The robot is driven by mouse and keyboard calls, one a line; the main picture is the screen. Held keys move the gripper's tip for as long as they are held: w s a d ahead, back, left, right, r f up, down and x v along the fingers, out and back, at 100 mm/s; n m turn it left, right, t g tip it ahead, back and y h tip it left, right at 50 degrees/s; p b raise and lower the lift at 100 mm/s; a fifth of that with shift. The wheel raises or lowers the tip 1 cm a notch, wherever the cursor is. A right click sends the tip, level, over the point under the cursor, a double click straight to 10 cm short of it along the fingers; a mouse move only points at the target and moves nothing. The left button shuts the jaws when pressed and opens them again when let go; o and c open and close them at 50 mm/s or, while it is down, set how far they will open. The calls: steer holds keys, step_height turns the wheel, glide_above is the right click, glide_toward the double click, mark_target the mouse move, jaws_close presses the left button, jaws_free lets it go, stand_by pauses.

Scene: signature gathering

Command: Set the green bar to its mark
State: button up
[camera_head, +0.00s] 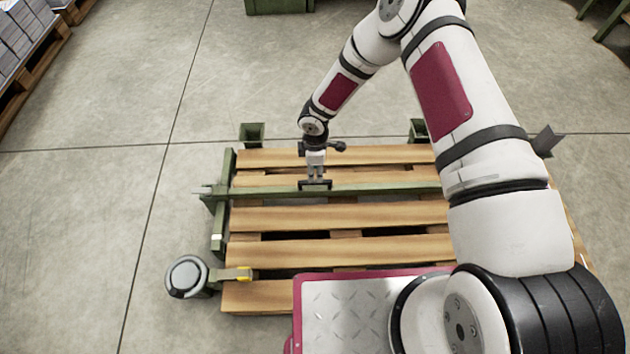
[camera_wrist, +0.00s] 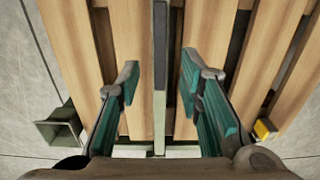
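The green bar (camera_head: 385,190) lies across the wooden slats from the left rail towards the right, where my arm hides its far end. In the wrist view the green bar (camera_wrist: 160,50) runs up the middle of the picture. My gripper (camera_head: 315,184) is over the bar, left of the slats' middle. In the wrist view my gripper (camera_wrist: 160,78) is open, with one teal finger on each side of the bar and a gap on both sides. A small pale patch (camera_head: 217,238) shows on the green left rail (camera_head: 219,215); I cannot tell whether it is the mark.
The wooden slats (camera_head: 330,218) have open gaps between them. Green sockets (camera_head: 252,133) stand at the back.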

mark_target(315, 181)
step_height(315, 181, down, 6)
steer(key=shift+r+b, duration=0.15)
steer(key=shift+b, duration=0.7)
steer(key=shift+c, duration=0.3)
jaws_close()
